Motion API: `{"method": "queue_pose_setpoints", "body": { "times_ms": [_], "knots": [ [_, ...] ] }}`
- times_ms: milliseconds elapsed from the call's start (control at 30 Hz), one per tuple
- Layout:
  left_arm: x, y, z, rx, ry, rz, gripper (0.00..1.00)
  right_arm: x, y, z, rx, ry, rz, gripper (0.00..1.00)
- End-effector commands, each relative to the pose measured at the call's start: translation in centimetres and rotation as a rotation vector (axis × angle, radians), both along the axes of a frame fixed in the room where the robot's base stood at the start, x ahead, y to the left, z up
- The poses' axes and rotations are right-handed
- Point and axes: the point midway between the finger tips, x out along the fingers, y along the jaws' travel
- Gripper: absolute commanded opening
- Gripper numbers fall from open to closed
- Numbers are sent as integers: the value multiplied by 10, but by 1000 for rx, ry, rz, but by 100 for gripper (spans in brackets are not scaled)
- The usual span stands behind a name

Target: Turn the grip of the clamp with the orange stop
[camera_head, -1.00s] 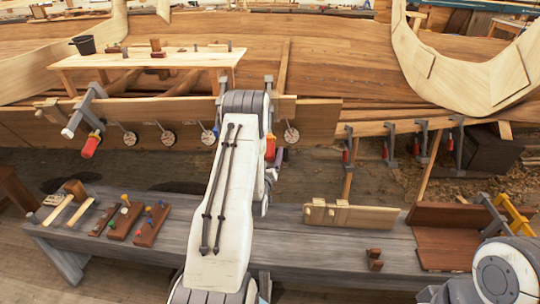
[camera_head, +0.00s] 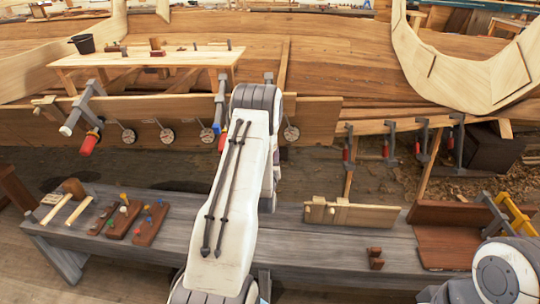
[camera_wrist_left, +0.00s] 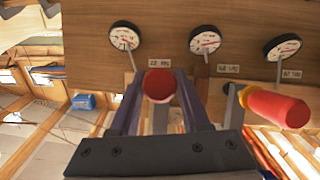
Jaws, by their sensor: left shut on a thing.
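In the left wrist view, my left gripper (camera_wrist_left: 158,98) is shut on a round red clamp grip (camera_wrist_left: 158,84), seen nearly end-on between its two dark fingers. Any coloured stop on this clamp is hidden. A second clamp to the right has a red grip (camera_wrist_left: 278,107) with an orange-yellow collar (camera_wrist_left: 246,96); it is apart from the fingers. In the head view, one clamp (camera_head: 75,118) with a red grip (camera_head: 90,144) hangs at the left of the plank, and another red grip (camera_head: 222,139) shows beside my arm. My arm hides my left gripper there. My right gripper is out of view.
Dial gauges (camera_wrist_left: 125,36) with small labels line the plank (camera_wrist_left: 165,15) above the grips. A grey bench (camera_head: 180,248) with tools and wood blocks stands below. More red-gripped clamps (camera_head: 388,148) hang at the right. A small table (camera_head: 190,58) stands behind the plank.

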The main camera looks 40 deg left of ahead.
Motion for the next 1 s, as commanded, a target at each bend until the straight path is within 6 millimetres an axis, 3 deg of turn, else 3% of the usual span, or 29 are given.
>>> {"method": "queue_pose_setpoints", "body": {
  "times_ms": [500, 1000],
  "knots": [
    [2, -2, 0, 282, 215, 194, 0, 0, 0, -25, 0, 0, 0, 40],
    [1, -1, 1, 385, 297, 267, 0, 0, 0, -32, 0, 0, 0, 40]
  ]
}}
